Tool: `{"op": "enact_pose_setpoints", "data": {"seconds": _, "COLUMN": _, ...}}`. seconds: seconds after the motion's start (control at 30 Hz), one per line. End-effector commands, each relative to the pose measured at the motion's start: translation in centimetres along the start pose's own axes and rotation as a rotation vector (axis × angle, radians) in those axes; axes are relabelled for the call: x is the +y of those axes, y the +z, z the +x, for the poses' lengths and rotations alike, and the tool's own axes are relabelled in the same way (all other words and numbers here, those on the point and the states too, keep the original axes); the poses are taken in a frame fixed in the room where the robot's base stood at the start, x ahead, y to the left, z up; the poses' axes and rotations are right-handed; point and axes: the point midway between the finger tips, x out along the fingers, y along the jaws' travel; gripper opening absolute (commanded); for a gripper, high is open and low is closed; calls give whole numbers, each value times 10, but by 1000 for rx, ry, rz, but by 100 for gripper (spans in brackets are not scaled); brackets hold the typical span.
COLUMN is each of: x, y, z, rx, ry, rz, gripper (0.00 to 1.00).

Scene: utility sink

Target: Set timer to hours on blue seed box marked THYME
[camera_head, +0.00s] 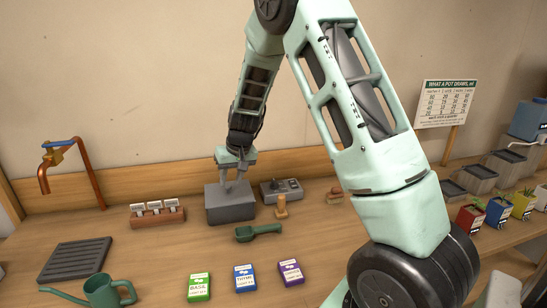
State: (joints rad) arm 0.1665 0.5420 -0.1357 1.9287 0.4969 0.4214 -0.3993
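The blue seed box (245,278) lies on the bench at the front, between a green box (199,287) marked BASIL and a purple box (291,272). Its label appears to read THYME; the smaller print under it is too small to read. A low grey device (289,184) with knob-like parts stands at the back; I cannot tell whether it is the timer or read any setting. My gripper (234,184) points down at the top of a dark grey block-like box (231,208), left of that device. Its fingers look apart; whether they touch the box is unclear.
A wooden stamp-like object (282,208) and a green scoop (258,232) lie near the grey box. A label rack (157,216), slatted tray (75,258), watering can (102,290) and copper tap (75,165) are left. A chart (446,103) and potted plants (497,212) are right.

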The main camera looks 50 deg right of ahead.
Motion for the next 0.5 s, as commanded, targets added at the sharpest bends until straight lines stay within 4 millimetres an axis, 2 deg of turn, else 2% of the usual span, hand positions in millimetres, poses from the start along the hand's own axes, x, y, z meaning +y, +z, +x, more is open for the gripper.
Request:
{"op": "enact_pose_setpoints", "data": {"seconds": 0.03, "x": 39, "y": -23, "z": -18, "rx": 22, "ry": 42, "rz": 56, "gripper": 36}}
{"op": "enact_pose_setpoints", "data": {"seconds": 0.1, "x": 86, "y": -42, "z": -24, "rx": 54, "ry": 93, "rz": 109, "gripper": 36}}
{"op": "enact_pose_setpoints", "data": {"seconds": 0.2, "x": 140, "y": -58, "z": -32, "rx": 87, "ry": 155, "rz": 164, "gripper": 36}}
{"op": "enact_pose_setpoints", "data": {"seconds": 0.33, "x": 181, "y": -66, "z": -37, "rx": 109, "ry": 203, "rz": 198, "gripper": 36}}
{"op": "enact_pose_setpoints", "data": {"seconds": 0.4, "x": 192, "y": -67, "z": -36, "rx": 114, "ry": 215, "rz": 206, "gripper": 36}}
{"op": "enact_pose_setpoints", "data": {"seconds": 0.5, "x": 196, "y": -68, "z": -29, "rx": 115, "ry": 220, "rz": 207, "gripper": 36}}
